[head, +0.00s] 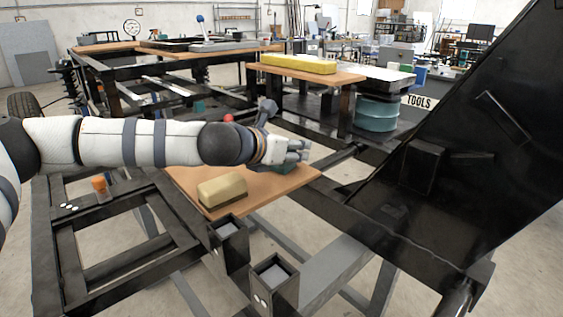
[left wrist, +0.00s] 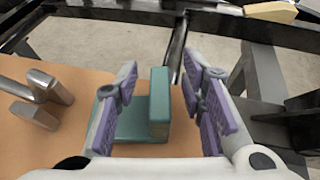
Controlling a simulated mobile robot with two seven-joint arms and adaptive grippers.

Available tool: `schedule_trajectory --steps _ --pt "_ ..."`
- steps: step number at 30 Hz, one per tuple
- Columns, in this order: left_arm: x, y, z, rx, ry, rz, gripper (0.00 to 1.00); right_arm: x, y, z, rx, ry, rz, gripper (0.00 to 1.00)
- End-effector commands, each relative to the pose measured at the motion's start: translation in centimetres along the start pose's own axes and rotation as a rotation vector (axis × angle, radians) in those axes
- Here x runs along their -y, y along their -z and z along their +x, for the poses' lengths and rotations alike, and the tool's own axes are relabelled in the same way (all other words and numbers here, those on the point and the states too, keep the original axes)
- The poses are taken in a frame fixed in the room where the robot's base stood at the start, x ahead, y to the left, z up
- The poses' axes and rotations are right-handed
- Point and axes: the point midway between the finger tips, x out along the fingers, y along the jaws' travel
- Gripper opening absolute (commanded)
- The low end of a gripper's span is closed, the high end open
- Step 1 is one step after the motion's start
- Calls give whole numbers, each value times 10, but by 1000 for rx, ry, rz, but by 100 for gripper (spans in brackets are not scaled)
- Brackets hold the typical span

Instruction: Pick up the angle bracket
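The angle bracket (left wrist: 159,104) is a teal L-shaped piece on the orange-brown board, with an upright plate and a flat foot. In the left wrist view my left gripper (left wrist: 165,88) is open, with purple-padded fingers on either side of the bracket. Gaps show between the pads and the upright plate, so it is not gripped. In the head view my left gripper (head: 298,150) is low over the board's far right part. Only a bit of the teal bracket (head: 284,168) shows below it. My right gripper is not in view.
A tan block (head: 222,191) lies on the wooden board (head: 285,191), nearer than the gripper. Grey metal pieces (left wrist: 42,98) stand left of the bracket in the wrist view. A large black panel (head: 440,170) slants up at the right. Black frame beams surround the board.

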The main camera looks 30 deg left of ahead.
Motion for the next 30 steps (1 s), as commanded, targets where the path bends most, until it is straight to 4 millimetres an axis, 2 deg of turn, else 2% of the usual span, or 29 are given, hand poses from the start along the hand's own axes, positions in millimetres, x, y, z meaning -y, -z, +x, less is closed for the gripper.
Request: schedule_trajectory --steps 4,6,9,19,23,26,30 --pt "0 -1 -1 2 0 0 34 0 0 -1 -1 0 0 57" --pt "0 -1 -1 2 0 0 19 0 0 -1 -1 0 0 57" --pt "0 -1 -1 1 0 0 0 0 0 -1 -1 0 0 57" --pt "0 -3 -2 3 0 1 0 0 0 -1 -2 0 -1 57" --pt "0 -15 -7 8 -1 2 0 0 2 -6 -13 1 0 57" --pt "0 -36 -16 14 -1 2 0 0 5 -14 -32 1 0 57" --pt "3 -58 -52 18 1 2 0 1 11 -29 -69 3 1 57"
